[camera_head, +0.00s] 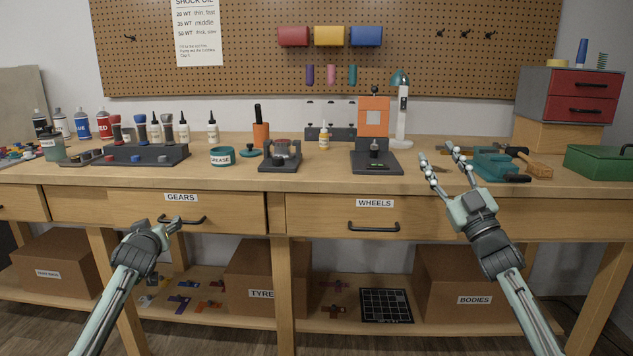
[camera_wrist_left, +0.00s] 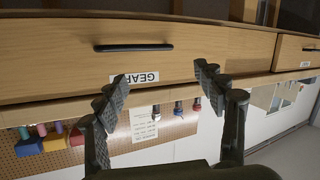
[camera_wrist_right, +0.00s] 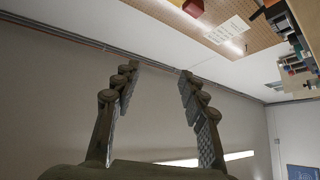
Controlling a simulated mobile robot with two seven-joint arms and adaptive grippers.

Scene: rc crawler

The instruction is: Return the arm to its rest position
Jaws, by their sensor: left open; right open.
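My right gripper (camera_head: 446,160) is open and empty, raised in front of the right part of the workbench (camera_head: 330,178). In the right wrist view its two fingers (camera_wrist_right: 158,82) stand apart with only wall and ceiling between them. My left gripper (camera_head: 172,226) is in front of the drawer labelled GEARS (camera_head: 235,211), near its handle (camera_head: 182,220). In the left wrist view the left gripper's fingers (camera_wrist_left: 162,85) are apart, with nothing held, and the drawer front (camera_wrist_left: 60,55) lies beyond them. The GEARS drawer looks shut. Whether the left fingers touch it is unclear.
The WHEELS drawer (camera_head: 320,215) looks shut. Bench front edge lies close to both grippers.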

